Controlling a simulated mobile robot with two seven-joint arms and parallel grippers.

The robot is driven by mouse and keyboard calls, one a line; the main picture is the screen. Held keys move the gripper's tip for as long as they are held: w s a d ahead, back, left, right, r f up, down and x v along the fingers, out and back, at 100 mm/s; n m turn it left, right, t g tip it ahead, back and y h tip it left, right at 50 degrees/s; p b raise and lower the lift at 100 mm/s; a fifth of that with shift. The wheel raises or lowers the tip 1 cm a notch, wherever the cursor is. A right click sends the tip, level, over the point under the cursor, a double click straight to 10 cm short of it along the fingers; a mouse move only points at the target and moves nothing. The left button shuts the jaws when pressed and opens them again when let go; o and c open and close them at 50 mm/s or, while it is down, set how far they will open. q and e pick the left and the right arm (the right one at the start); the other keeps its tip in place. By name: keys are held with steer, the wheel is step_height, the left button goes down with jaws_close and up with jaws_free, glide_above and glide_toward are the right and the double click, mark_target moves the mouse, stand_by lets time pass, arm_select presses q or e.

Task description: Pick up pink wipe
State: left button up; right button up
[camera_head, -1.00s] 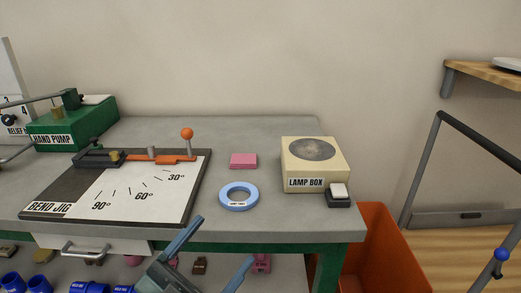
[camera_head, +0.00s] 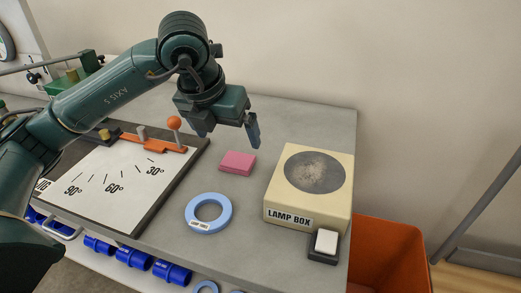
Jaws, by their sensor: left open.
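The pink wipe (camera_head: 238,162) is a small flat pink block lying on the grey bench top, between the bend jig and the lamp box. My left arm reaches in from the left over the bend jig. My left gripper (camera_head: 228,134) is open and empty, its fingers pointing down above the bench, just behind the wipe in the picture. The gripper does not appear to touch the wipe. My right gripper is not in view.
A blue ring (camera_head: 208,213) lies in front of the wipe. The lamp box (camera_head: 292,215) stands to its right, with a small black-and-white switch (camera_head: 325,244) before it. The bend jig (camera_head: 135,185) with an orange-knobbed lever is left. An orange bin (camera_head: 388,255) stands beyond the bench's right edge.

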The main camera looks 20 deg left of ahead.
arm_select(q)
steer(key=a, duration=0.1)
steer(key=y, duration=0.1)
glide_toward(237, 161)
steer(key=shift+w+a+f, duration=0.15)
steer(key=shift+f, duration=0.25)
steer(key=shift+w+a+f, duration=0.15)
steer(key=shift+f, duration=0.25)
steer(key=shift+p+x, duration=0.3)
steer(key=shift+x, duration=2.9)
steer(key=shift+d, duration=0.25)
steer(key=c, duration=1)
